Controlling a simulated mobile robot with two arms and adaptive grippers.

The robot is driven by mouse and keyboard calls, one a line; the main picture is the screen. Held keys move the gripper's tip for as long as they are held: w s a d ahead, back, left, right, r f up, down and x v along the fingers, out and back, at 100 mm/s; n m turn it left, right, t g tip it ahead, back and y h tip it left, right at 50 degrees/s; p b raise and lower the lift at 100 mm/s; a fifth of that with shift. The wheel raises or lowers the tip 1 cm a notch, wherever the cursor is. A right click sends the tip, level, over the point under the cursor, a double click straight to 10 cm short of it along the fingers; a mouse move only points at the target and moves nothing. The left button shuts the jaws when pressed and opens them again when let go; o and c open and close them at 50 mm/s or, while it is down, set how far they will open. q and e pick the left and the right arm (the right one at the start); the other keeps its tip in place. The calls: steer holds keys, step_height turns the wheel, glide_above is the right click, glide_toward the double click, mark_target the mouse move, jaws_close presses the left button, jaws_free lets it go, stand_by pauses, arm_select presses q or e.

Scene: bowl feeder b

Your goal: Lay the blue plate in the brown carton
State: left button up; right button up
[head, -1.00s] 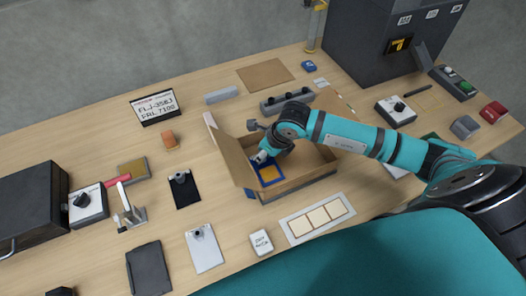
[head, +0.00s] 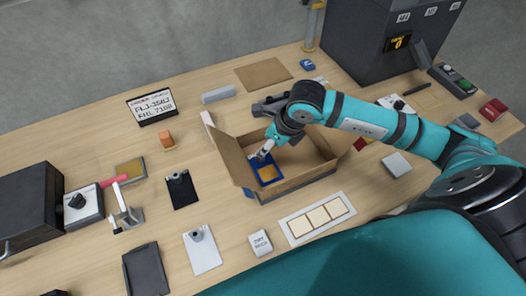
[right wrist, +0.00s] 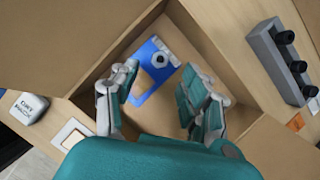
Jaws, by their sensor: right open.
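The blue plate (head: 278,178) lies inside the open brown carton (head: 305,184), toward its left end, with a tan patch on its face. In the right wrist view the blue plate (right wrist: 141,96) rests on the carton floor by a wall, and a pale fitting with a dark round knob shows on it. My right gripper (right wrist: 157,97) is open and empty, its fingers apart above the plate. In the head view the right gripper (head: 264,154) is over the carton, partly hidden by its own arm. My left gripper is not in view.
The carton's flaps stand open around it. A white tray with tan squares (head: 318,218) and a small white box (head: 260,243) are in front. A grey bar with black knobs (right wrist: 280,62) is beside the carton. Clipboards (head: 203,250) lie to the left.

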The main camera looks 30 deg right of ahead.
steer(key=b+v, duration=0.1)
steer(key=v, duration=0.4)
steer(key=shift+s+r, duration=0.15)
steer(key=shift+r, duration=0.25)
